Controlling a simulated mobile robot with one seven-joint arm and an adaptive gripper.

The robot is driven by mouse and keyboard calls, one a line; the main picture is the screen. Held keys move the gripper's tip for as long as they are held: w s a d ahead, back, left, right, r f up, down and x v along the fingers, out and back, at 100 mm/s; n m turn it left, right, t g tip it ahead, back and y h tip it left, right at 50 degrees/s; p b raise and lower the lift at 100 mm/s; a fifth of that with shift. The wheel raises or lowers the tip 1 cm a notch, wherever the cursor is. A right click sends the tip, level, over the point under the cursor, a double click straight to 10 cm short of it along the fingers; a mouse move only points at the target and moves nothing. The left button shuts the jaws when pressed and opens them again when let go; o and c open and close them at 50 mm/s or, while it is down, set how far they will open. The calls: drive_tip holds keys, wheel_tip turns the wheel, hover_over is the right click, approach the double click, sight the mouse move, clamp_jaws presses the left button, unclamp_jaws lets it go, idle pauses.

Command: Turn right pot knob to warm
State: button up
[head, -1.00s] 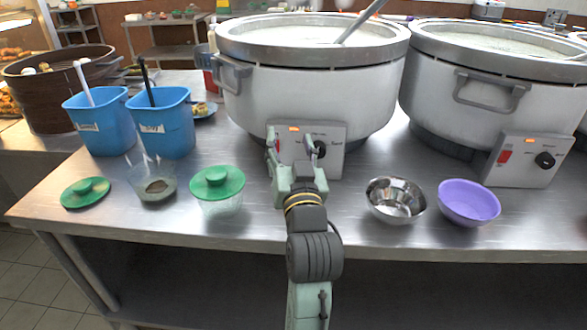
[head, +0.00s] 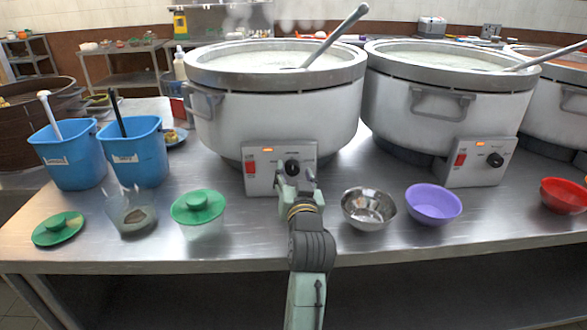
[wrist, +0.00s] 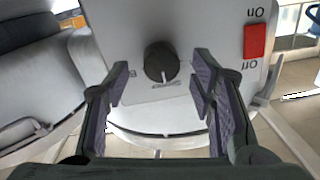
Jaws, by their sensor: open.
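The control panel (head: 262,178) of the large pot (head: 275,112) left of centre has a black knob (head: 292,166), a red switch (head: 250,167) and a lit orange lamp. My gripper (head: 296,181) is in front of this panel, just below the knob in the head view. In the wrist view my gripper (wrist: 160,88) is open, with the knob (wrist: 159,61) between and beyond its fingers, apparently untouched. The knob's white mark points down in that picture. The pot to its right (head: 440,105) has its own panel (head: 480,174) and black knob (head: 495,160), with no gripper near.
A steel bowl (head: 368,208), a purple bowl (head: 433,204) and a red bowl (head: 564,195) stand along the counter's front. A green-lidded container (head: 198,212) and blue bins (head: 137,152) are on the left. A third pot (head: 555,108) is partly visible at right.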

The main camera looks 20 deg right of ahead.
drive_tip(key=shift+x, duration=0.75)
drive_tip(key=shift+c, duration=0.5)
drive_tip(key=c, duration=1.1)
